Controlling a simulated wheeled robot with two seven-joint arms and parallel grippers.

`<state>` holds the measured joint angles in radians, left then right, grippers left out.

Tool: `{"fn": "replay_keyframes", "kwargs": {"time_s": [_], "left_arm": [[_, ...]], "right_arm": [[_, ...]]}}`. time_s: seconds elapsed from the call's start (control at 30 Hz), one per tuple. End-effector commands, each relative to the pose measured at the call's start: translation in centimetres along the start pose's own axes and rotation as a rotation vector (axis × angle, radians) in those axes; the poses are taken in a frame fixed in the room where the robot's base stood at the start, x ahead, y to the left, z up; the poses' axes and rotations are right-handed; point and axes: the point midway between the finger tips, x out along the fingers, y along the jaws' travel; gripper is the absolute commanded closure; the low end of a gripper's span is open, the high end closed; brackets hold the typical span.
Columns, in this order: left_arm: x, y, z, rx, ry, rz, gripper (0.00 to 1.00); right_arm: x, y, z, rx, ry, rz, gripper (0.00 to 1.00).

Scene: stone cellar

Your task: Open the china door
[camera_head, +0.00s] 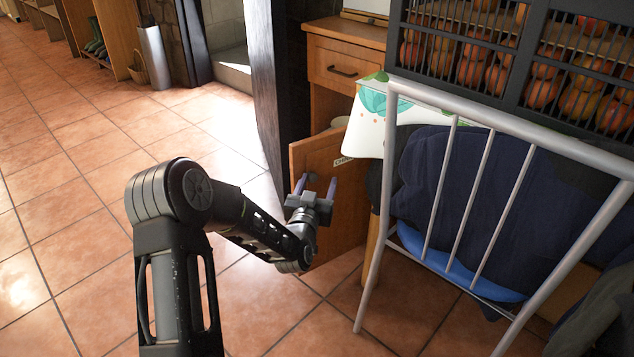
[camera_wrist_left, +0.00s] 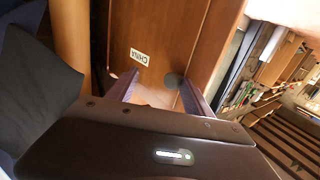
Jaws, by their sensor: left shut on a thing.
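The china door (camera_head: 315,225) is the wooden cabinet door below a drawer. It stands ajar, swung out from the cabinet, with a small CHINA label near its top edge. My left gripper (camera_head: 316,185) is at the door's face, with its two purple fingers pointing at it. In the left wrist view the door (camera_wrist_left: 205,35) fills the middle, and a round grey knob (camera_wrist_left: 172,80) shows by the right finger. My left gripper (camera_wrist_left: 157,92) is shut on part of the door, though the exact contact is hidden. My right gripper is out of view.
A metal-framed chair (camera_head: 480,150) with dark cloth and a blue seat stands close on the right. A drawer (camera_head: 345,68) sits above the door. A dark post (camera_head: 275,90) rises to its left. Open tiled floor (camera_head: 80,200) lies to the left.

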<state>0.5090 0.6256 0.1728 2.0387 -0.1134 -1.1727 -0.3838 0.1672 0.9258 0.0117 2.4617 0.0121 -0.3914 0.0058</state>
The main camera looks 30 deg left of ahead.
Motion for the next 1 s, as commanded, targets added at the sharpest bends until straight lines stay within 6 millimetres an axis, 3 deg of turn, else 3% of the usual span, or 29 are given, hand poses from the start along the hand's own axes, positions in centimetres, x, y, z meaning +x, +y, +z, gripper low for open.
{"fn": "replay_keyframes", "kwargs": {"time_s": [0.03, 0.47, 1.0], "left_arm": [[-0.5, 0.8, -0.4, -0.002, 0.001, 0.018, 0.55], [-6.7, 0.0, -0.1, -0.001, 0.0, -0.001, 0.55], [-7.1, -0.2, 0.0, 0.0, 0.001, -0.006, 0.55]], "right_arm": [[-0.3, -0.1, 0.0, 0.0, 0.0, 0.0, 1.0], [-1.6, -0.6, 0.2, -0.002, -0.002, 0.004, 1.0], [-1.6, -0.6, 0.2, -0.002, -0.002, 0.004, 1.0]]}}
